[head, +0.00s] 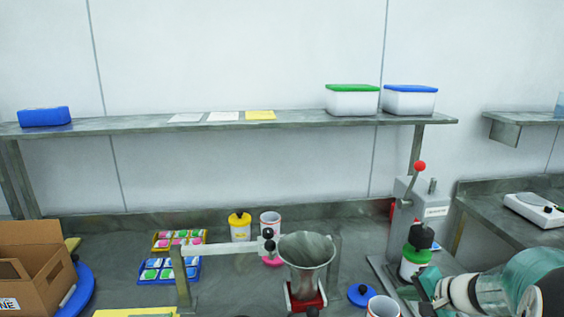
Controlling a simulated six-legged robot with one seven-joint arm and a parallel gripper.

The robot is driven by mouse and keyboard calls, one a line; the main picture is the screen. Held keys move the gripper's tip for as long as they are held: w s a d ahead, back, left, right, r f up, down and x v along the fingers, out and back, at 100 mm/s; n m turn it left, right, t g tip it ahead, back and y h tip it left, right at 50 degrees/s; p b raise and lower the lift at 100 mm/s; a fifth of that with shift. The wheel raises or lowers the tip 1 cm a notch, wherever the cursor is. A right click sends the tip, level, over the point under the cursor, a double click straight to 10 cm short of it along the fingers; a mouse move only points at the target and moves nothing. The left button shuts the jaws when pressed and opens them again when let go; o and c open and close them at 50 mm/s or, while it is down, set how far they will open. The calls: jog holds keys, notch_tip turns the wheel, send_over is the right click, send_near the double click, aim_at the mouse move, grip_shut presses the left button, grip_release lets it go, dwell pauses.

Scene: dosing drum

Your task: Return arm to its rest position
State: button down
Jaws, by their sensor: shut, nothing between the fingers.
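My gripper (424,288) shows at the bottom right of the head view, at the end of my teal and white arm. It is shut and empty. It is low over the bench, just in front of the grey lever press (404,215) with a red knob. A white and green bottle (414,262) with a black top stands at the press, behind my gripper; I cannot tell whether they touch. The lower edge of the picture cuts off part of my arm.
A metal funnel (306,250) on a red base stands left of my gripper. A blue lid (361,294) and a white cup (383,307) lie between them. A cardboard box (35,262) is far left. A shelf (290,122) with tubs runs above; a scale (535,209) is right.

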jog(key=s+a+r+n+g, duration=0.2)
jog(key=s+a+r+n, duration=0.15)
jog(key=a, duration=0.55)
jog(key=s+a+r+n+h, duration=0.2)
jog(key=s+a, duration=0.3)
jog(key=s, duration=0.3)
jog(key=s+a+r+n+g+h, duration=0.1)
jog(key=s+a+r+n, duration=0.3)
jog(key=s, duration=0.5)
jog(key=shift+a+n+h, duration=0.65)
jog(key=shift+a+h, duration=0.2)
jog(key=shift+h, duration=0.05)
